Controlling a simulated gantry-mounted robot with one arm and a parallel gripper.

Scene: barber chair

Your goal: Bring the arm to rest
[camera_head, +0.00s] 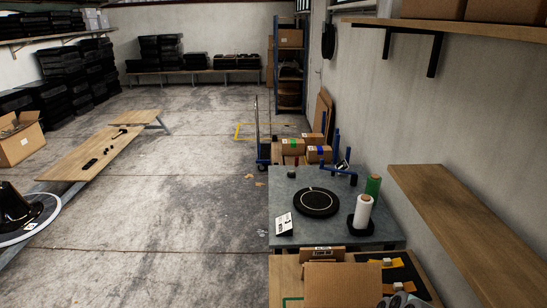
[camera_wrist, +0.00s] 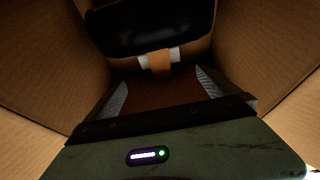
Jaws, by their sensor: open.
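My gripper (camera_wrist: 162,88) is open in the wrist view, its two pale ribbed fingers wide apart with nothing between them. It points down into a cardboard box, with the brown walls (camera_wrist: 45,60) on both sides. A dark, glossy black object (camera_wrist: 150,32) lies at the top of that view, beyond the fingertips and apart from them. An orange strip with white ends (camera_wrist: 160,62) sits at its lower edge. In the head view the fingers are not visible. A cardboard box (camera_head: 343,288) shows at the bottom edge of that view.
A wooden shelf (camera_head: 470,225) runs along the right wall. Open concrete floor (camera_head: 180,200) lies to the left.

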